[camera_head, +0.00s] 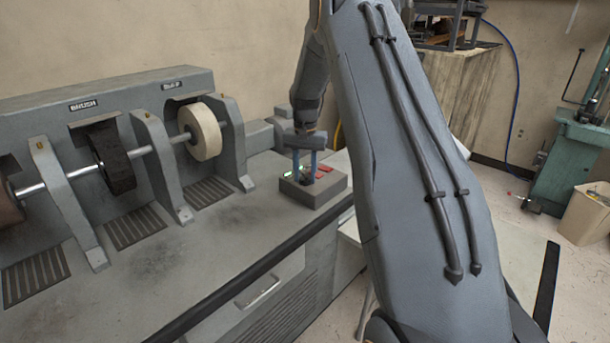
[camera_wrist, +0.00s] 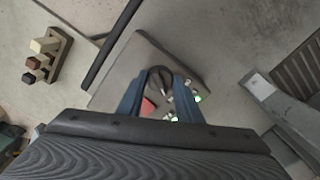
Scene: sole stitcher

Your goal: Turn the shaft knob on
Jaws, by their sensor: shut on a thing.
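The shaft knob (camera_wrist: 159,79) is a round black dial on the grey control box, seen in the wrist view between my fingertips. My gripper (camera_wrist: 157,82) is shut on the knob, with one blue finger on each side of it. In the head view my gripper (camera_head: 308,178) reaches down onto the control box (camera_head: 313,197) at the right end of the bench; the knob is mostly hidden there by the fingers. Green lights and a red button (camera_wrist: 148,106) show on the box beside the knob.
The grey machine bench (camera_head: 190,255) carries a shaft with a dark brush wheel (camera_head: 110,158) and a pale buffing wheel (camera_head: 201,131) left of the box. The bench's front edge runs close to the box. A green machine (camera_head: 570,160) stands far right.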

